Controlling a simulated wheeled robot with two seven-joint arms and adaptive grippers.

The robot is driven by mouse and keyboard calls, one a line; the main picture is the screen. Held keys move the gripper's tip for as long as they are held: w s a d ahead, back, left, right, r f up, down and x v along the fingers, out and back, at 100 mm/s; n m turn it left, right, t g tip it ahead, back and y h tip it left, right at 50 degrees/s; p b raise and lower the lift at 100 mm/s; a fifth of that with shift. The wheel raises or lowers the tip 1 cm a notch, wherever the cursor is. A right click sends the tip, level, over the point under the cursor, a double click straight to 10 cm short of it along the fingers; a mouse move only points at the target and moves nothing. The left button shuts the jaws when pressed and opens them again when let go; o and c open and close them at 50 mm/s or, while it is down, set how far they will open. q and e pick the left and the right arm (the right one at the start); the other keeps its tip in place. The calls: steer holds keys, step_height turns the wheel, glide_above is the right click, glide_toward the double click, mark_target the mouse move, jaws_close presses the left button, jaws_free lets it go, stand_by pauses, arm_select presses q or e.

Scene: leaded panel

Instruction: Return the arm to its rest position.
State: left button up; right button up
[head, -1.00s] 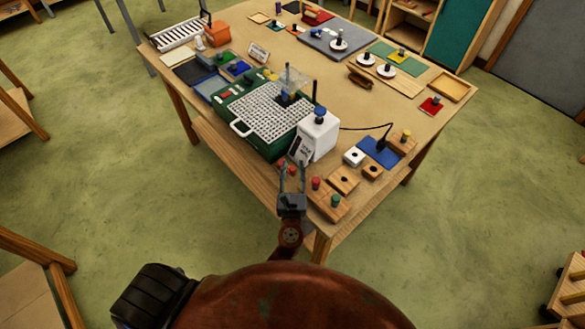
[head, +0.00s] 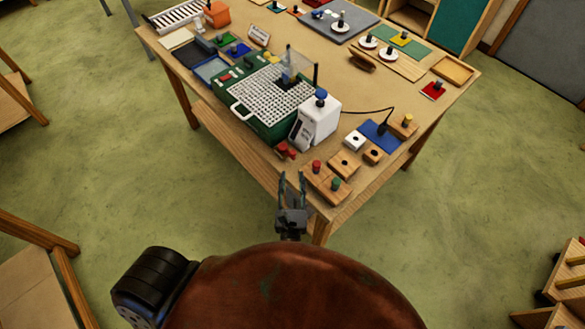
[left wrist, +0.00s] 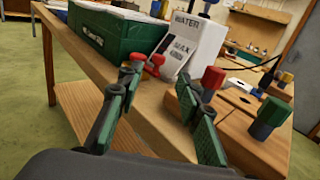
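My left gripper (head: 292,184) is at the near edge of the wooden table (head: 412,98) in the head view. Its two fingers are apart, with nothing held between them. In the left wrist view the open gripper (left wrist: 158,82) points at the table edge. A red-capped piece (left wrist: 152,62) shows beyond the fingertips there. My right gripper is not in view.
Wooden blocks with coloured knobs (head: 328,186) lie just right of the gripper. Green floor (head: 130,190) is open at left.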

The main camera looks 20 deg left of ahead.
arm_select(q)
steer(key=shift+s+d, duration=0.1)
steer(key=shift+s, duration=0.25)
stand_by(0.3)
